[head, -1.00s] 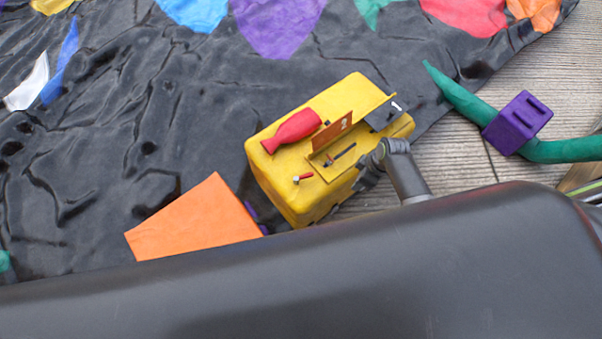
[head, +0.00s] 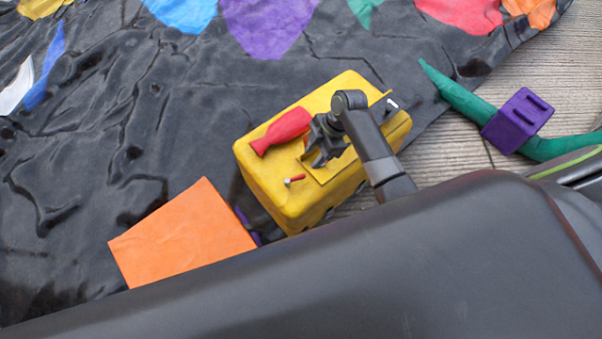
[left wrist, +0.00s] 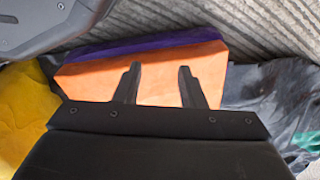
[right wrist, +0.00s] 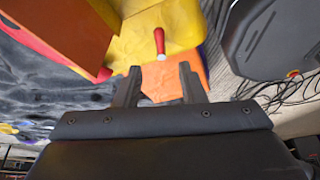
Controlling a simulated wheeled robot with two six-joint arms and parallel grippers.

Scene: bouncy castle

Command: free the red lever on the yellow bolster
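The yellow bolster (head: 262,178) lies in the middle of the head view. The small red lever (head: 294,180), with a pale tip, is on its top near the front left edge. In the right wrist view the red lever (right wrist: 159,42) stands against the yellow surface, beyond the fingers. My right gripper (head: 312,160) is over the bolster's top, apart from the lever, its fingers open and empty. My left gripper (left wrist: 158,85) is open and empty, facing an orange block (left wrist: 155,75).
A red bottle-shaped piece (head: 280,131) lies on the bolster beside my right gripper. The orange block (head: 183,232) is left of the bolster on black, wrinkled fabric (head: 90,150). A green tube with a purple block (head: 517,120) lies right, on planks.

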